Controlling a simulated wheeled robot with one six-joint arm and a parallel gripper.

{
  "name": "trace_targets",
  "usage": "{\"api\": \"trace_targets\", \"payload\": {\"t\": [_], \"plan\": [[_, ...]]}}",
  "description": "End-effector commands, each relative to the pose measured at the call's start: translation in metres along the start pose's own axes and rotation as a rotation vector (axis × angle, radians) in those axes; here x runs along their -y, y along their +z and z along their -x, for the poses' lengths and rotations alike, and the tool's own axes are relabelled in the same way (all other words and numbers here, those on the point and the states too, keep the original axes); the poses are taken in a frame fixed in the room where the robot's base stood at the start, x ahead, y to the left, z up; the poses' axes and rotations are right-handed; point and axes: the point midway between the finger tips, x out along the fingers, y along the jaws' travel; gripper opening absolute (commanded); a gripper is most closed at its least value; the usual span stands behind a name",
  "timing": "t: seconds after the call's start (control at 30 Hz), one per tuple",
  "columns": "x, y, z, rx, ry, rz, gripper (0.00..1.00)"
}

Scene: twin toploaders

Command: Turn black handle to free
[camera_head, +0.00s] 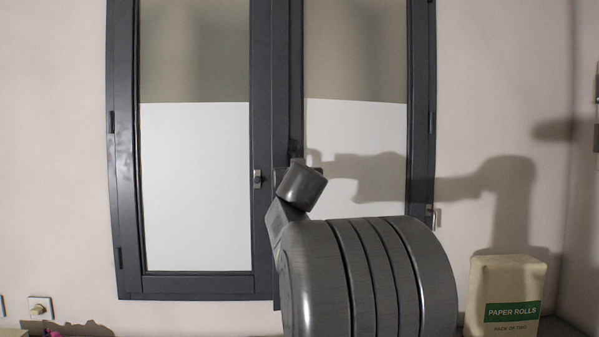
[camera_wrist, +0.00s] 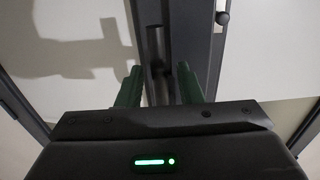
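The black handle (camera_wrist: 156,42) shows in the wrist view as a dark upright bar on the dark grey window frame. My gripper (camera_wrist: 158,69) is open, with one green finger on each side of the handle's line. Clear gaps show between the fingers and the bar; I cannot tell how deep the handle lies between them. In the head view my arm hides the gripper and most or all of the handle at the middle of the window (camera_head: 263,80).
A small metal catch (camera_head: 257,179) sits on the left sash, and a round knob (camera_wrist: 222,18) shows in the wrist view. Another small metal fitting (camera_head: 433,215) is on the right frame edge. A paper rolls pack (camera_head: 505,290) stands at lower right. A wall socket (camera_head: 40,308) is at lower left.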

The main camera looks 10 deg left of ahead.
Motion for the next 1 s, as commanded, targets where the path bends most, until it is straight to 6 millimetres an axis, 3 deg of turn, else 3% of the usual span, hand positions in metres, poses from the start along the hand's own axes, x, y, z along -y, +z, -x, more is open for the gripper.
{"api": "trace_targets", "payload": {"t": [0.2, 0.47, 0.63, 1.0], "plan": [[-0.0003, 0.0001, -0.0126, 0.000, 0.000, 0.001, 0.33], [-0.0003, 0.0002, -0.0132, 0.000, 0.000, 0.000, 0.33], [-0.0003, 0.0002, -0.0131, 0.000, 0.000, 0.000, 0.02], [0.0043, 0.0017, -0.0143, -0.005, -0.001, 0.019, 0.00]]}}
